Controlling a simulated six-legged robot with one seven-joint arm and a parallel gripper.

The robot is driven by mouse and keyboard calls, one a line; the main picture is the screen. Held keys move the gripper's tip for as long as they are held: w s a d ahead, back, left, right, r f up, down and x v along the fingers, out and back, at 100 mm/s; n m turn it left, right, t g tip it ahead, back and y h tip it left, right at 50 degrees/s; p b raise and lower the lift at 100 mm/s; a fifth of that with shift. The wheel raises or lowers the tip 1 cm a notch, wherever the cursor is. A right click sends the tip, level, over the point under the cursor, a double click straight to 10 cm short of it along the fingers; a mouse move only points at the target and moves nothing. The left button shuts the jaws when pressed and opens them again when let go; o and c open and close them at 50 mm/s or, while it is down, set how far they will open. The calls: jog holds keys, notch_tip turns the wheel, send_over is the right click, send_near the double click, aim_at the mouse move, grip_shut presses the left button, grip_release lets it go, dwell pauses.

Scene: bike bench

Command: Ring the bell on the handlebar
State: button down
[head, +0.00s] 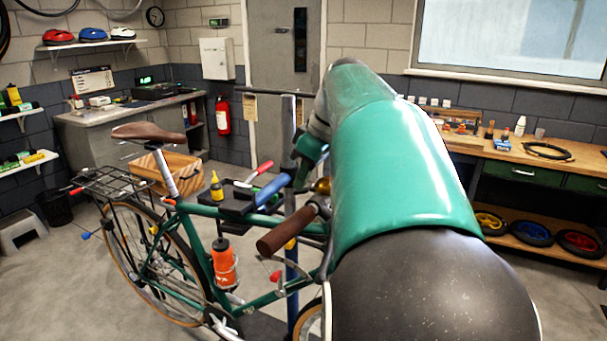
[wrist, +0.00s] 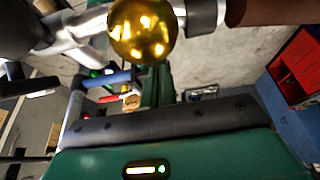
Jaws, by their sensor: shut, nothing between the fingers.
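The gold, round bell (wrist: 142,30) sits at the top of the wrist view, mounted on the silver handlebar (wrist: 203,16) beside a brown grip (wrist: 275,10). In the head view only part of the bell (head: 322,186) shows beside my arm, just beyond the brown grip (head: 287,229). My gripper (head: 303,172) is shut and empty, pointing down close to the bell, slightly left of it. Its dark and green body fills the bottom of the wrist view (wrist: 165,122). I cannot tell whether the fingertips touch the bell.
The green bicycle (head: 205,212) is held at a stand (head: 291,270). A dark tool tray (head: 235,207) with coloured handles and a yellow bottle (head: 216,186) lies close left of my gripper. A workbench (head: 540,160) runs along the right. Open floor lies at the left.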

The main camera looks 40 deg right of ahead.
jog(key=shift+r, duration=0.8)
